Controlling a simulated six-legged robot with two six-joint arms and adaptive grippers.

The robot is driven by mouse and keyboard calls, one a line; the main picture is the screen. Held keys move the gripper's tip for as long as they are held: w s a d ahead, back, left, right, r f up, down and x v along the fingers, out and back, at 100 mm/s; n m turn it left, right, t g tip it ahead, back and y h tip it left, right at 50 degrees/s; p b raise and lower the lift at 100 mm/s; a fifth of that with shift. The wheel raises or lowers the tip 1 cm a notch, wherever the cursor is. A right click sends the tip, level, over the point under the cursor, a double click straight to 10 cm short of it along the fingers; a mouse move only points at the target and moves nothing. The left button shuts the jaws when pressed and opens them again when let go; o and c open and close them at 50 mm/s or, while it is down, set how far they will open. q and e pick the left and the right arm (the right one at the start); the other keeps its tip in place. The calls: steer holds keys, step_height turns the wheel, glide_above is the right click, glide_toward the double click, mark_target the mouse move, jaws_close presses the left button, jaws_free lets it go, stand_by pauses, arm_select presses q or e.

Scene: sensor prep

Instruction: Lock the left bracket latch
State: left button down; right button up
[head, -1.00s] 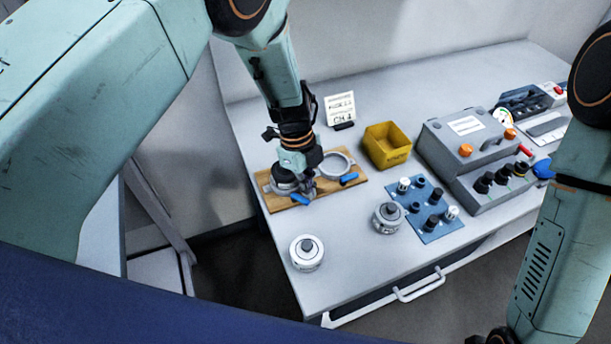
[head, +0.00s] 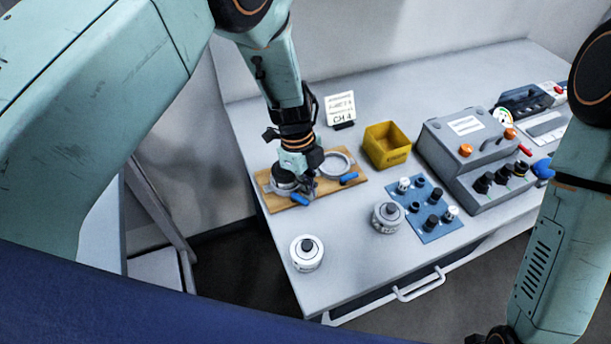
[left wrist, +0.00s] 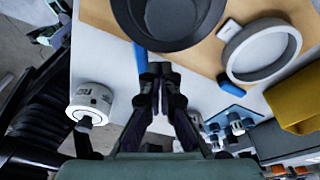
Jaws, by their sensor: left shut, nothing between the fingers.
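A wooden board (head: 326,188) lies at the table's left side with two ring brackets. The left bracket holds a dark round sensor (head: 283,178), partly covered by my gripper; it also shows in the left wrist view (left wrist: 190,35). The left bracket's blue latch (head: 299,200) is at its front, next to the fingertips, and shows in the left wrist view (left wrist: 141,65). My left gripper (head: 308,196) is shut and empty, fingers pointing down; its fingertips (left wrist: 160,70) are close beside the latch, contact unclear. The right bracket (head: 335,165) is empty, with its own blue latch (head: 349,178).
A white-topped round sensor (head: 306,253) and a grey one (head: 387,217) stand in front. A blue mat (head: 423,225) with several small parts, a yellow bin (head: 387,145), a CH 4 sign (head: 341,108) and a grey control box (head: 470,150) stand around.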

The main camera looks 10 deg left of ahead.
arm_select(q)
steer(key=shift+s, duration=0.55)
stand_by(0.4)
steer(key=shift+r+p, duration=0.15)
steer(key=shift+p, duration=0.15)
steer(key=r+p, duration=0.1)
steer(key=r, duration=0.1)
steer(key=r+p, duration=0.2)
steer(key=r, duration=0.1)
steer(key=shift+w+d+r, duration=0.2)
steer(key=shift+d+r, duration=0.05)
steer(key=shift+r, duration=0.1)
stand_by(0.7)
